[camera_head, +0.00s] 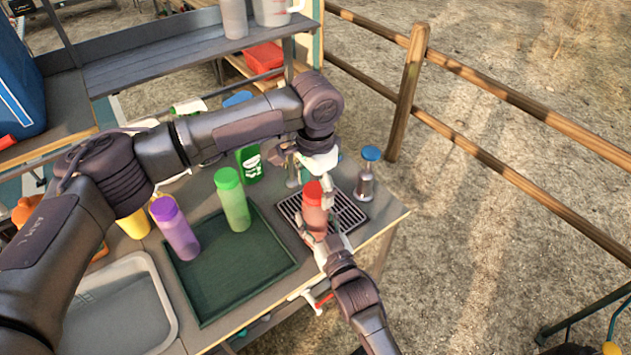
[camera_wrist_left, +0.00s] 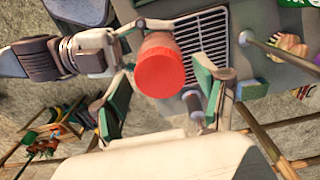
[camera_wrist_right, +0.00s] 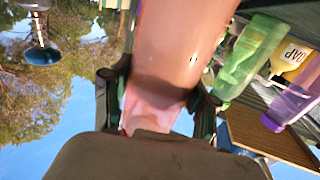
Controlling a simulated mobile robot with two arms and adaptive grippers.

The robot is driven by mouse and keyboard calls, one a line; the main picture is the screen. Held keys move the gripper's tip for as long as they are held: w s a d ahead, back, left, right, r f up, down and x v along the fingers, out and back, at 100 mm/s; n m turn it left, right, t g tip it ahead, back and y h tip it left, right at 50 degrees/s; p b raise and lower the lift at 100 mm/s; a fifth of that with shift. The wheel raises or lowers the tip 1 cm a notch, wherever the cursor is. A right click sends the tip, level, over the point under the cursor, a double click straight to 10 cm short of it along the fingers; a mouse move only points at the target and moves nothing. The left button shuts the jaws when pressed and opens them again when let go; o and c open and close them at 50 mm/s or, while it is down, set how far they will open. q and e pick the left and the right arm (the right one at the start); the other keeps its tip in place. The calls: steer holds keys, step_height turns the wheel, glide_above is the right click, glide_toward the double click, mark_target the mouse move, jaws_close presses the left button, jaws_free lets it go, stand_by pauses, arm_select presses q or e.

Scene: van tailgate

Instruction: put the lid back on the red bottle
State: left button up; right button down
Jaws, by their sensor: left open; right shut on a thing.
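The red bottle (camera_head: 314,218) stands upright at the drip grate, and my right gripper (camera_head: 327,241) is shut on it. In the right wrist view the bottle (camera_wrist_right: 185,40) fills the space between the fingers (camera_wrist_right: 158,105). The red lid (camera_head: 313,190) sits on top of the bottle; I cannot tell how firmly it is seated. My left gripper (camera_head: 309,177) is just above the lid, pointing down. In the left wrist view its fingers (camera_wrist_left: 162,105) are spread apart and empty, with the round lid (camera_wrist_left: 159,65) showing between and beyond them.
A blue-capped shaker (camera_head: 367,175) stands right of the grate (camera_head: 349,212). A grey basin (camera_head: 165,300) is at front left. A wooden fence (camera_head: 408,90) runs behind.

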arm_select(q)
steer(key=c, duration=1.2)
steer(key=o, duration=1.4)
steer(key=shift+c, duration=0.2)
steer(key=shift+r, duration=0.1)
step_height(320, 180, up, 12)
